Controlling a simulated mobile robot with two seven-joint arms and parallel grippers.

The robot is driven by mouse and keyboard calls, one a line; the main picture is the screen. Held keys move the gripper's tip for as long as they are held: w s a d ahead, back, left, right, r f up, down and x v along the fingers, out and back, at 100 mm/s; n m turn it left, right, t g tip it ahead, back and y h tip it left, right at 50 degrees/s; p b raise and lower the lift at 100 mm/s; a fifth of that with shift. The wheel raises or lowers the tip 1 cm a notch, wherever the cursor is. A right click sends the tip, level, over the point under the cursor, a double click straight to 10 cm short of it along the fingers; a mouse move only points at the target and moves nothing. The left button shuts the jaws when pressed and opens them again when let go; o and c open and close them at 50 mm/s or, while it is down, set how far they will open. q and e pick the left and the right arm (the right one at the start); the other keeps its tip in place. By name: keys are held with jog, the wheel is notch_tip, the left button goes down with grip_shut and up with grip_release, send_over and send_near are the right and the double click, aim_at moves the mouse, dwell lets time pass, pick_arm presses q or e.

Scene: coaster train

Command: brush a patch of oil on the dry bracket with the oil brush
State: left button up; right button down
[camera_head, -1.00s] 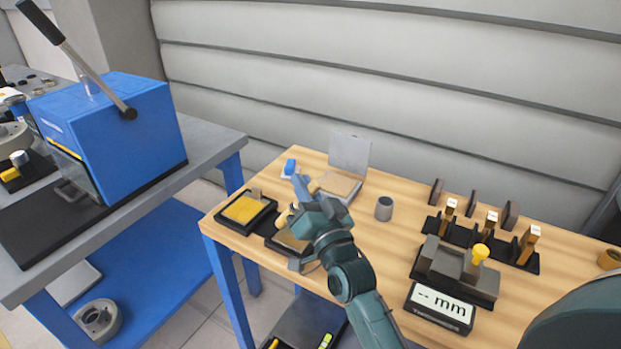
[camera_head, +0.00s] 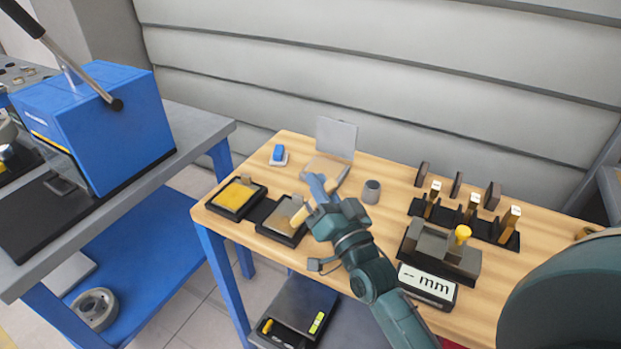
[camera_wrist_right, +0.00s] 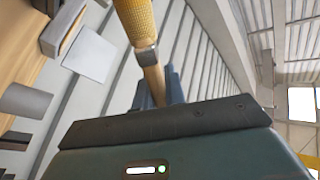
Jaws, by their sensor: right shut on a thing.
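My right gripper (camera_head: 318,190) is shut on the oil brush's wooden handle (camera_wrist_right: 154,82). The right wrist view shows its metal ferrule (camera_wrist_right: 146,53) and yellow bristles (camera_wrist_right: 135,18). In the head view the brush's yellowish head (camera_head: 299,217) points down-left, over the right black tray. This tray holds a grey-brown plate (camera_head: 281,212), partly hidden by the brush. The left black tray holds a yellow surface (camera_head: 235,194). I cannot tell for sure which piece is the dry bracket, or whether the bristles touch the plate. My left gripper is not in view.
Behind my gripper stand an open case with a raised lid (camera_head: 337,137) and a grey cup (camera_head: 371,191).

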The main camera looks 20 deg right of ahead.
jog(key=shift+w+a+f, duration=0.1)
jog(key=shift+w+a, duration=0.8)
jog(key=shift+w, duration=0.3)
jog(key=shift+w+a, duration=0.9)
jog(key=shift+w, duration=0.25)
pick_arm(q)
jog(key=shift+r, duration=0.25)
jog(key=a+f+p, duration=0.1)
jog(key=p, duration=0.1)
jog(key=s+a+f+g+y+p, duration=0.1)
jog(key=p, duration=0.1)
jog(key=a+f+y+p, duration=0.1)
jog(key=p, duration=0.1)
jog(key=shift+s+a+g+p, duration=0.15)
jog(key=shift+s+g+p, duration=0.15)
jog(key=shift+p, duration=0.05)
pick_arm(e)
notch_tip(320, 180, up, 6)
